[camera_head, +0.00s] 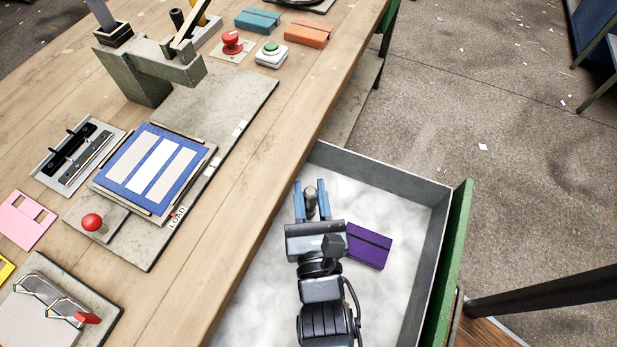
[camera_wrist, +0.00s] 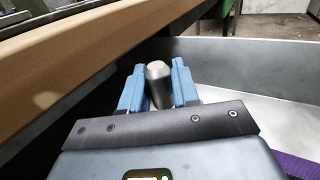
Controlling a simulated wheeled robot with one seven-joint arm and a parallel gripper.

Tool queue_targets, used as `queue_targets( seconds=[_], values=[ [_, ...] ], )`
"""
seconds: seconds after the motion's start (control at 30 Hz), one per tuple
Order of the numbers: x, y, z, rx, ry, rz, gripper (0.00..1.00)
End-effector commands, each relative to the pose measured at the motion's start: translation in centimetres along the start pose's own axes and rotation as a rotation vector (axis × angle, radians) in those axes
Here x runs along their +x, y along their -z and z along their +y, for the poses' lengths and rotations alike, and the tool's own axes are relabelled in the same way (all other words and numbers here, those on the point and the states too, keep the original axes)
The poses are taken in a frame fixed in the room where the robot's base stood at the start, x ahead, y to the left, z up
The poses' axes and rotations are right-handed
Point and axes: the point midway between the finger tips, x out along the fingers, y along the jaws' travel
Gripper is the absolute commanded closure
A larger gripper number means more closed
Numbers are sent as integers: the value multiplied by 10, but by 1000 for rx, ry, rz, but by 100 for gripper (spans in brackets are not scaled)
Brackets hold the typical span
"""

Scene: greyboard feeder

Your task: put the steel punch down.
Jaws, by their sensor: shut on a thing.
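My gripper (camera_head: 311,201) is over the open drawer (camera_head: 384,169) beside the bench. Its two blue fingers are shut on the steel punch (camera_head: 310,198), a short grey metal piece with a rounded end. In the wrist view the punch (camera_wrist: 158,84) stands between the blue fingers (camera_wrist: 157,90), its rounded top showing and its lower part hidden by the gripper body. I cannot tell whether the punch touches the drawer floor.
A purple block (camera_head: 368,246) lies in the drawer, right of my gripper. The drawer's pale floor is otherwise mostly clear. The wooden bench (camera_head: 222,235) on the left carries a blue-framed plate (camera_head: 155,168), a red knob (camera_head: 92,222), a green button box (camera_head: 271,54) and an orange block (camera_head: 307,33).

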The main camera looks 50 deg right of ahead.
Motion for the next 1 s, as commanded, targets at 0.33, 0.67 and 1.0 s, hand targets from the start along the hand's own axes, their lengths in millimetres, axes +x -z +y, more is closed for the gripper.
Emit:
queue_targets(
  seconds=[0.33,0.67,1.0],
  values=[
    [34,11,0,-1,0,0,100],
    [34,15,0,-1,0,-2,100],
    [34,14,0,-1,0,0,44]
  ],
)
